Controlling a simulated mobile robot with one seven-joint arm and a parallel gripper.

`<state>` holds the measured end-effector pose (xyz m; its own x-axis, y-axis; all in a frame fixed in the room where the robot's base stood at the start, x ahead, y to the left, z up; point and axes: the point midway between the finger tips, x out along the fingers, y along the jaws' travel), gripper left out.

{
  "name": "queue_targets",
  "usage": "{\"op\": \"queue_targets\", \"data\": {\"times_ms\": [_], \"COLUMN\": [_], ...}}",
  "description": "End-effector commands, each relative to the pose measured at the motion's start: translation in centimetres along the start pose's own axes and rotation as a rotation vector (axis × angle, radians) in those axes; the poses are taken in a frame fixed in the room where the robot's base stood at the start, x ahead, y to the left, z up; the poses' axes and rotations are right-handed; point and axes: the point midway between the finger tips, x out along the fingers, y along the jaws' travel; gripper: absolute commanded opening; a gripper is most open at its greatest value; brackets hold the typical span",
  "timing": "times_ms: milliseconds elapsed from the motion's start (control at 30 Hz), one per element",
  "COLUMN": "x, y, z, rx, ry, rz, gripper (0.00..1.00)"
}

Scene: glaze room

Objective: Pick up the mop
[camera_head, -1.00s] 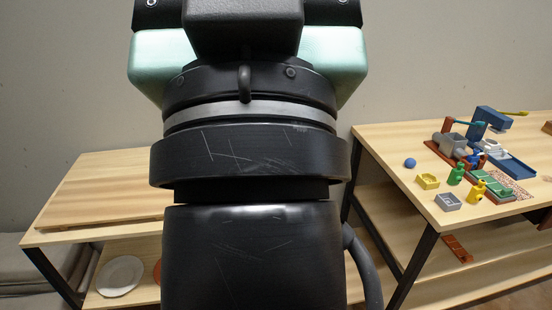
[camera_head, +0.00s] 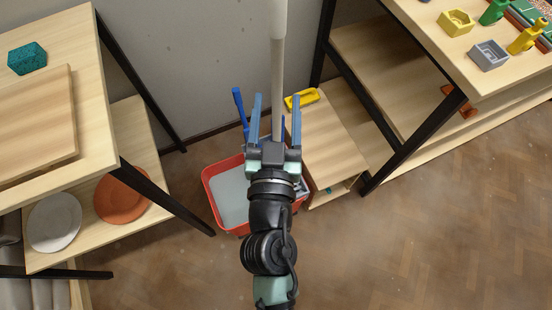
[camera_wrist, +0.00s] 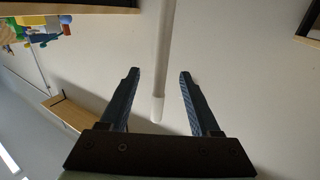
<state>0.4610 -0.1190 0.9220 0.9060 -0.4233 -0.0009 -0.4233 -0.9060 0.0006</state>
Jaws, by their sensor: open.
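The mop shows as a pale upright pole (camera_head: 277,75) with a thicker white section at the top of the head view. Its lower part is hidden behind my gripper, and I cannot see a mop head. My gripper (camera_head: 277,100) is open, with its two blue fingers pointing toward the wall and the pole in line between them. In the wrist view the pole (camera_wrist: 162,60) also shows between the open fingers (camera_wrist: 160,73), with clear space on both sides. I cannot tell whether the pole is within the jaws or beyond them.
A red tub (camera_head: 208,180) with a grey inside stands on the floor below my gripper, a blue handle (camera_head: 240,107) beside it. A low wooden unit (camera_head: 325,140) bears a yellow tool (camera_head: 301,98). Tables flank both sides. The floor (camera_head: 400,240) at front right is clear.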

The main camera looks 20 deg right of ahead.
Motion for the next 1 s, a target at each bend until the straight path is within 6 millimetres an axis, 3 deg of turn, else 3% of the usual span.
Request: {"op": "queue_targets", "data": {"times_ms": [400, 667, 1000], "x": [6.3, 7.9, 12.1], "y": [0.0, -0.1, -0.5], "z": [-0.3, -0.2, -0.4], "rx": [0.0, 0.0, 0.0], "ry": [0.0, 0.0, 0.0], "rz": [0.001, 0.001, 0.002], "gripper": [0.64, 0.64, 0.64]}}
